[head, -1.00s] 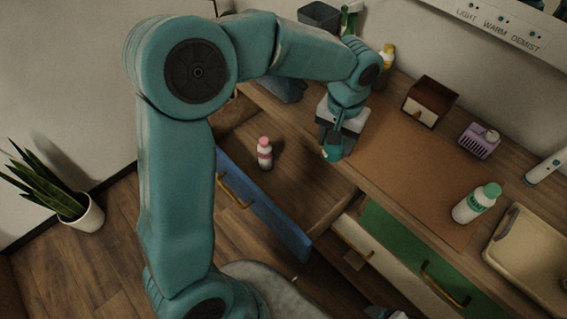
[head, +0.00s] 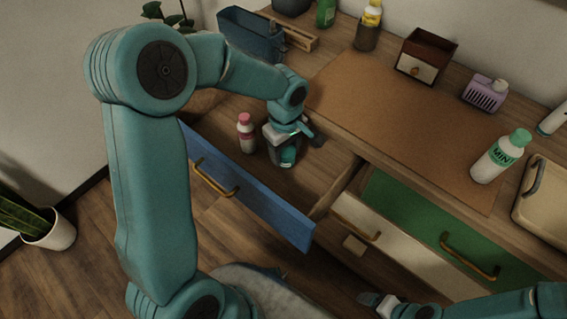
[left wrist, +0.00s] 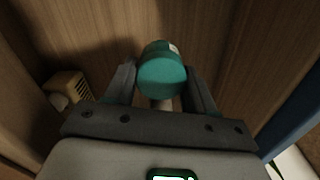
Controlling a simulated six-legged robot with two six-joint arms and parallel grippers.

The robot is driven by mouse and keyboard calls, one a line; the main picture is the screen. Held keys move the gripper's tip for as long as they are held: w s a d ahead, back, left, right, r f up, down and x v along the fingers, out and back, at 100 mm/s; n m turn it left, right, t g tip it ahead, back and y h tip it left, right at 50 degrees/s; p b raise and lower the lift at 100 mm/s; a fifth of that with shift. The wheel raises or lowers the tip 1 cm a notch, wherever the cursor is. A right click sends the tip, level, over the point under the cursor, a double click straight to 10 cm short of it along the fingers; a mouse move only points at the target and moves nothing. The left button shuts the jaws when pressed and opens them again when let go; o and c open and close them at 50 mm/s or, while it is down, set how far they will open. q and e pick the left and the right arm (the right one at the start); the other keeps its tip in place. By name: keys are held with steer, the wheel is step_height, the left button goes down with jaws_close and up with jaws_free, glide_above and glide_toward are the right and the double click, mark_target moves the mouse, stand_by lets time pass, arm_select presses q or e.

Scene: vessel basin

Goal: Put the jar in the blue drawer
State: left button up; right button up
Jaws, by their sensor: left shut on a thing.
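The jar (head: 287,158), with a teal-green lid, is held by my left gripper (head: 285,146). In the left wrist view the jar (left wrist: 161,72) sits between the two fingers (left wrist: 160,90), which are shut on it. The open blue drawer (head: 262,205) is below, and the jar is over or inside its wooden interior. I cannot tell whether the jar touches the drawer floor. A white bottle with a pink cap (head: 246,134) stands in the drawer, left of the jar. My right gripper (head: 372,300) is low at the bottom of the head view, and its jaw state is unclear.
A partly open white drawer (head: 385,250) and a green drawer (head: 425,225) are right of the blue one.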

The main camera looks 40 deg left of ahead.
arm_select(q)
step_height(320, 180, down, 7)
steer(key=shift+w+a+r+b, duration=0.1)
steer(key=shift+r+b, duration=0.1)
steer(key=shift+b, duration=0.1)
steer(key=shift+r, duration=0.1)
steer(key=o, duration=1.1)
steer(key=shift+f, duration=0.2)
steer(key=shift+r, duration=0.1)
steer(key=shift+r, duration=0.15)
step_height(320, 180, up, 12)
steer(key=shift+f+p, duration=0.1)
steer(key=shift+p, duration=0.7)
